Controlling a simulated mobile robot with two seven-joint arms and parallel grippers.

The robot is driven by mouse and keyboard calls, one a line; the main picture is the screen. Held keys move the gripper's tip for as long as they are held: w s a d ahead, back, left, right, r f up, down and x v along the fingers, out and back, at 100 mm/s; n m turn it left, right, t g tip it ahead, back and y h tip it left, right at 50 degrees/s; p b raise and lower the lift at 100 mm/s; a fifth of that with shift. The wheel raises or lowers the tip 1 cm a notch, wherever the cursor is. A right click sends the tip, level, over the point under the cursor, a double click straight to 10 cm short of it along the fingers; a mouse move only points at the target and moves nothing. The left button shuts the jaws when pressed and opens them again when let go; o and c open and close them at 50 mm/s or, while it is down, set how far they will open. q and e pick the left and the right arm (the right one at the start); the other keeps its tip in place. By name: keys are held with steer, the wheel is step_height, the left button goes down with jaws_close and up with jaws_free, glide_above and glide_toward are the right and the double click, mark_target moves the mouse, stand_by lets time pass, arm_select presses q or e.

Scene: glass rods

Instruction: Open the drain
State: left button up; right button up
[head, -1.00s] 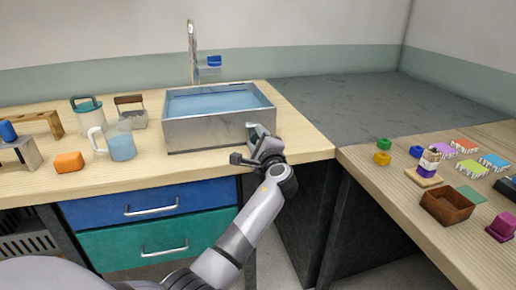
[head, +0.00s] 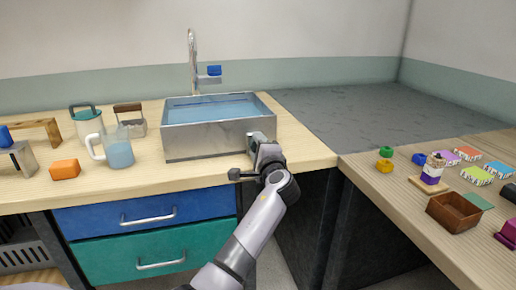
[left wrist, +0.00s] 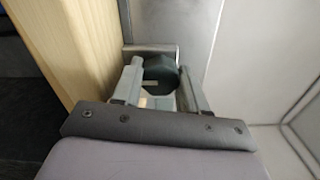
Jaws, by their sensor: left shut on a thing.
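The metal sink (head: 215,140) stands on the wooden counter and holds blue water (head: 212,107). My left gripper (head: 257,143) is at the sink's front right corner. In the left wrist view, my left gripper (left wrist: 160,88) is shut on a dark green, many-sided knob (left wrist: 158,70), with one finger on each side of it. The knob sits against the sink's metal side. In the head view my gripper hides the knob. My right gripper is not in view.
The right counter holds a brown box (head: 453,212) and several small coloured things. The grey back corner surface (head: 360,115) is clear.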

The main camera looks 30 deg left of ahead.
arm_select(q)
steer(key=o, duration=1.1)
steer(key=shift+c, duration=0.2)
steer(key=shift+f, duration=0.1)
